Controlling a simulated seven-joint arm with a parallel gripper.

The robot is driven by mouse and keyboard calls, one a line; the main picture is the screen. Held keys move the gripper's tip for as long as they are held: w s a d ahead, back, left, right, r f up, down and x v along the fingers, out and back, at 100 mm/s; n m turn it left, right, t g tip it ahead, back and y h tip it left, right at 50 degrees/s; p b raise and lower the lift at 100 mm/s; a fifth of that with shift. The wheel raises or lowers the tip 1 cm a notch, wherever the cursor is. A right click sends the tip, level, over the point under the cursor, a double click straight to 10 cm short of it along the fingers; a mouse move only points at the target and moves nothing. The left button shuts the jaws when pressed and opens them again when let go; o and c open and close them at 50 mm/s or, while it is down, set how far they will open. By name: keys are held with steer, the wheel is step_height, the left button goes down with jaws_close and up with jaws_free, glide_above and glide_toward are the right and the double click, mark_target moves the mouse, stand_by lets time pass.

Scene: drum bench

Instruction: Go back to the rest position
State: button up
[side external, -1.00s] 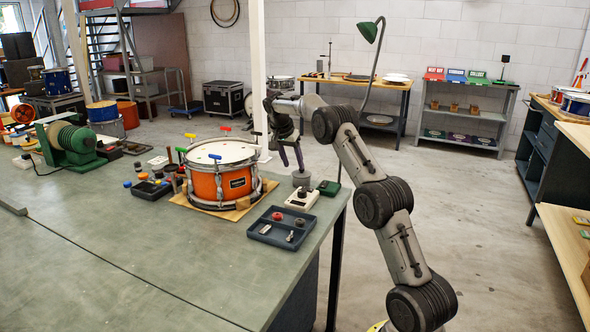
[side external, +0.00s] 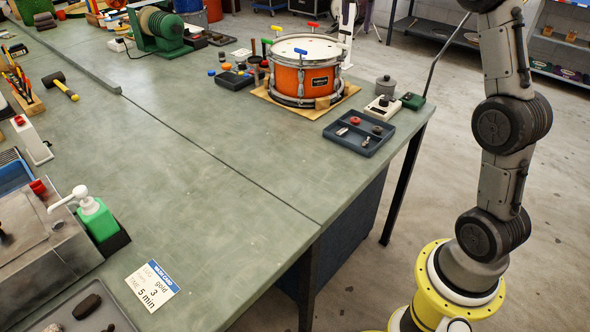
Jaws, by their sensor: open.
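My gripper is not in view. My arm rises on the right and leaves the picture at the top edge, so its end is hidden. The orange snare drum (side external: 303,78) with a white head stands upright on a tan board (side external: 272,97) on the green bench (side external: 215,160). Coloured T-shaped keys (side external: 300,51) stand around its rim. Nothing of mine that I can make out touches the drum.
A dark tray (side external: 345,142) with small parts, a white device (side external: 382,108) and a grey pot (side external: 386,86) stand right of the drum. A green machine (side external: 160,28) is at the back left. A green pump bottle (side external: 97,217) is front left. The bench middle is clear.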

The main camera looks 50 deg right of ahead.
steer(key=s+a+r+n+t+y, duration=0.3)
steer(key=s+a+n, duration=0.4)
steer(key=s+a, duration=1.1)
steer(key=s+a+f+n+y, duration=0.2)
steer(key=s+a+f+n, duration=0.6)
steer(key=s+f, duration=0.3)
step_height(320, 180, down, 3)
steer(key=shift+a, duration=0.5)
